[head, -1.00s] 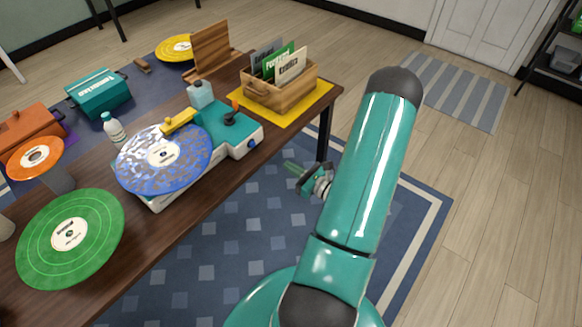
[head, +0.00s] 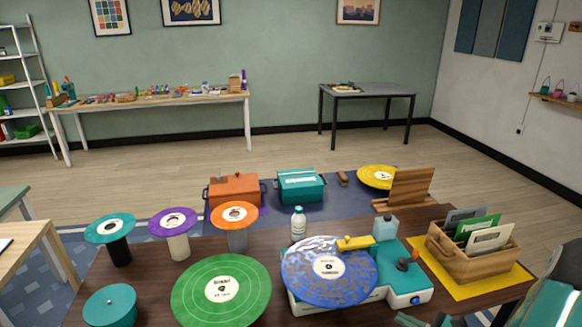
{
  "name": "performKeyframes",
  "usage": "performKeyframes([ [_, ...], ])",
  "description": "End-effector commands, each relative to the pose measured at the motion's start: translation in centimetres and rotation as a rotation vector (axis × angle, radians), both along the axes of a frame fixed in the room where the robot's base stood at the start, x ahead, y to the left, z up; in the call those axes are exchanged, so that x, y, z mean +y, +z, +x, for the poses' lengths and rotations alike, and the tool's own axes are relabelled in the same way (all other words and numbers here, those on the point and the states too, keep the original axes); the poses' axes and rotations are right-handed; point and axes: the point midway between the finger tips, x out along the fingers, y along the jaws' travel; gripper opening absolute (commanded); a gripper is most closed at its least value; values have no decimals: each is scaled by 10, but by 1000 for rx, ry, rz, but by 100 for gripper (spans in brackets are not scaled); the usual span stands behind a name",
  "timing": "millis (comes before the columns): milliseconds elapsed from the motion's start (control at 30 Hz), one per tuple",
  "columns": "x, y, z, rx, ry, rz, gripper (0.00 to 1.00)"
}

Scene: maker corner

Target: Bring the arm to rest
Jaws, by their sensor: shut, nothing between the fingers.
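My arm (head: 553,303) shows only as a teal part in the bottom right corner of the head view. My gripper (head: 424,321) just shows at the bottom edge, in front of the turntable (head: 408,291), mostly cut off by the frame. It is shut and holds nothing. The rest of the arm is out of view.
The dark wooden table (head: 146,290) holds a blue marbled record (head: 300,265), a green record (head: 196,298), a white bottle (head: 298,224) and a wooden record crate (head: 464,265) on a yellow mat (head: 452,289). Open floor (head: 300,150) lies behind.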

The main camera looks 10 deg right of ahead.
Motion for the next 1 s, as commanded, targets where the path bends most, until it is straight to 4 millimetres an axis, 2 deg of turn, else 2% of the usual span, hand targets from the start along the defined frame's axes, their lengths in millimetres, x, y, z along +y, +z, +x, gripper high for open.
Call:
performKeyframes([
  [33, 21, 16, 3, -1, 92, -64, 0],
  [200, 84, 51, -2, 5, 383, -284, 0],
  [400, 142, 84, -24, -11, 694, -573, 0],
  [500, 164, 98, -38, -32, 833, -728, 0],
  [700, 193, 125, -67, -99, 1070, -1064, 0],
  [1000, 210, 172, -100, -272, 1301, -1607, 0],
])
